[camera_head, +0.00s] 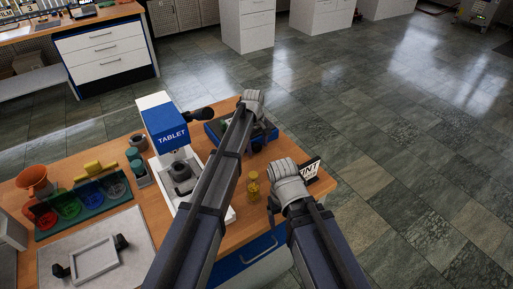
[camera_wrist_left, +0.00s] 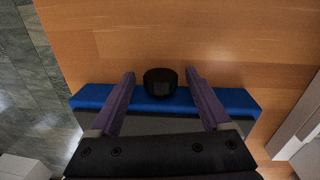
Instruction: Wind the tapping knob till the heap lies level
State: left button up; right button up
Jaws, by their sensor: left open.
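A round black knob (camera_wrist_left: 160,83) sticks out from a blue-edged box (camera_wrist_left: 235,100) in the left wrist view. My left gripper (camera_wrist_left: 160,73) is open, with one purple-grey finger on each side of the knob and a gap on both sides. In the head view the blue box (camera_head: 212,131) stands at the table's far right part, largely behind my left arm. No heap can be made out. My right arm reaches over the table's right edge; its gripper (camera_head: 272,207) shows only as a small dark part.
A blue and white TABLET press (camera_head: 170,138) stands left of my left arm. Coloured dishes, an orange funnel (camera_head: 36,180) and a grey tray (camera_head: 95,262) are at the left.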

pick_arm(q)
jog(key=shift+c, duration=0.2)
grip_shut()
jog(key=shift+w+d+g+y, duration=0.15)
jog(key=shift+w+g+y, duration=0.15)
jog(key=shift+y, duration=0.1)
jog(key=shift+w+d+f+g+y, duration=0.1)
jog(key=shift+d+g+y, duration=0.05)
jog(key=shift+g+y, duration=0.2)
jog(key=shift+g+y+b, duration=0.4)
jog(key=shift+g+y, duration=0.05)
jog(key=shift+y, duration=0.4)
jog(key=shift+s, duration=0.2)
